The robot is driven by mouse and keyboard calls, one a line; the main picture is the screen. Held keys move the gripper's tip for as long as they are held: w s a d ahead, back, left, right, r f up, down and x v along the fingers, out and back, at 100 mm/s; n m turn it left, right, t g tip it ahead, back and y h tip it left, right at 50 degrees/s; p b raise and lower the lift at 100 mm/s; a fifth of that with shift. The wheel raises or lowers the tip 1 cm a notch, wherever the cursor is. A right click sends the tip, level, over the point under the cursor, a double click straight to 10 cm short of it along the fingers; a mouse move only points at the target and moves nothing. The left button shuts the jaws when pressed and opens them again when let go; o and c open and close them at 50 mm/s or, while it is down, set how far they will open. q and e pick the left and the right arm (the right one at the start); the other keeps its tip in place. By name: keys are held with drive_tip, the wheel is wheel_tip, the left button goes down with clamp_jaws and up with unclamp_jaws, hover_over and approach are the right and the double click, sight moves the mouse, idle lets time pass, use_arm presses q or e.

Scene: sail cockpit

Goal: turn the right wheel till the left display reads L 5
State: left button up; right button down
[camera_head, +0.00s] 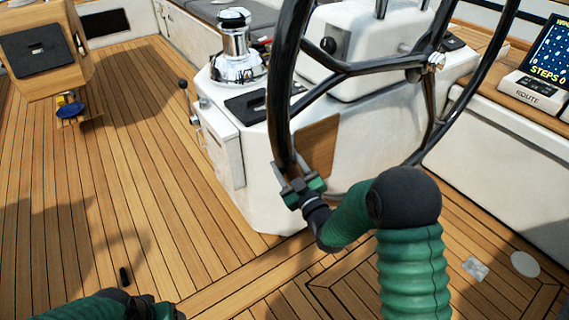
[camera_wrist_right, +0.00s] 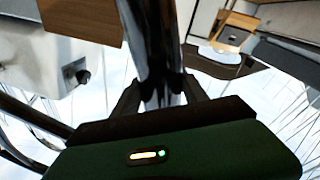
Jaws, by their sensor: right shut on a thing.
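The right wheel (camera_head: 279,100) is a large black rim with dark spokes meeting at a shiny hub (camera_head: 436,61). My right gripper (camera_head: 294,175) is shut on the lower left part of the rim. In the right wrist view the rim (camera_wrist_right: 155,50) runs between the two fingers of the gripper (camera_wrist_right: 158,95). My left arm shows at the bottom left edge of the head view, but its fingertips are out of frame. No display reading L is in view. A display at the right edge (camera_head: 553,55) shows a dotted grid and "STEPS 0", partly cut off.
A white pedestal (camera_head: 262,190) with a chrome winch (camera_head: 237,45) stands behind the wheel. A wooden box (camera_head: 20,45) with a dark panel is at the upper left. A white bench side (camera_head: 500,140) runs along the right.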

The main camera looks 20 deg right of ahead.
drive_tip(key=shift+s+a+f, duration=0.1)
drive_tip(key=shift+a+f, duration=0.15)
drive_tip(key=c, duration=0.9)
unclamp_jaws()
drive_tip(key=shift+o, duration=1)
drive_tip(key=shift+r, duration=0.15)
drive_tip(key=shift+s+d, duration=0.15)
drive_tip(key=shift+s, duration=0.2)
drive_tip(key=p+v, duration=0.5)
drive_tip(key=v, duration=1.1)
